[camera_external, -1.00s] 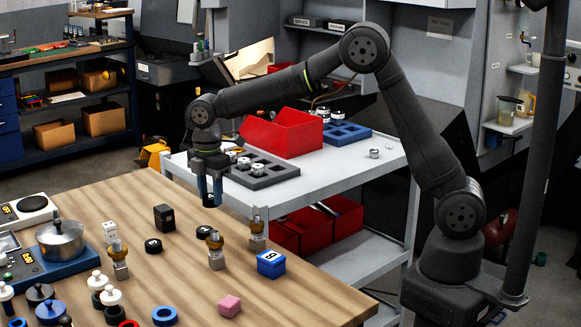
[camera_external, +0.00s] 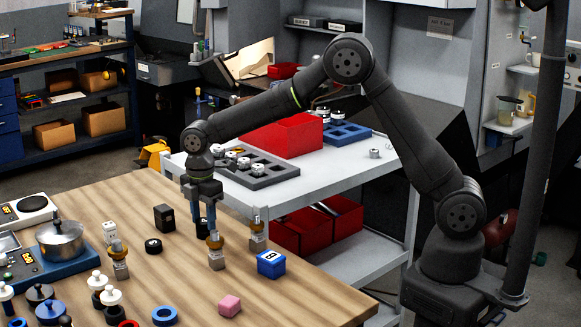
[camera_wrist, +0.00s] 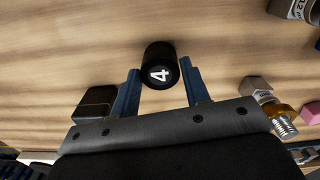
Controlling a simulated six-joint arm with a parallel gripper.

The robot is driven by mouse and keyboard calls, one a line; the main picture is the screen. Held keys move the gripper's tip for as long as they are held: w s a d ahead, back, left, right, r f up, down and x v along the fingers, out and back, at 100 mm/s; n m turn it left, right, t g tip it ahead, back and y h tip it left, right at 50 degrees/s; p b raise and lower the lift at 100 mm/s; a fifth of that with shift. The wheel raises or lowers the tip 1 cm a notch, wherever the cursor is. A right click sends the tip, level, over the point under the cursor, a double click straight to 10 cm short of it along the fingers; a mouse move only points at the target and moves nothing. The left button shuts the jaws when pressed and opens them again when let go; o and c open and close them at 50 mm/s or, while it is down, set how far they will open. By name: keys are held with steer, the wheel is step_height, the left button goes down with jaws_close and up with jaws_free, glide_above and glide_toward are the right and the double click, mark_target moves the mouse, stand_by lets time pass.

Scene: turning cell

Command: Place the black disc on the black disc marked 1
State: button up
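My gripper (camera_external: 203,229) is low over the wooden table, pointing down. In the external view the fingers mostly hide this disc, at the spot where a black disc lay on the table; whether two discs are stacked there, I cannot tell. Another black disc (camera_external: 153,246) with a pale mark lies apart to the left.
A black block (camera_external: 164,217) stands left of my gripper. Brass-topped fittings (camera_external: 215,251) stand close in front and to the right (camera_external: 257,236). A pot (camera_external: 60,240) stands at left.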

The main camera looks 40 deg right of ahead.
mark_target(204, 221)
steer(key=o, duration=0.3)
step_height(204, 221, up, 12)
steer(key=shift+r, duration=0.2)
stand_by(0.3)
steer(key=shift+f, duration=0.1)
step_height(204, 221, down, 12)
steer(key=shift+f, duration=0.1)
steer(key=shift+r, duration=2.1)
steer(key=shift+f, duration=0.1)
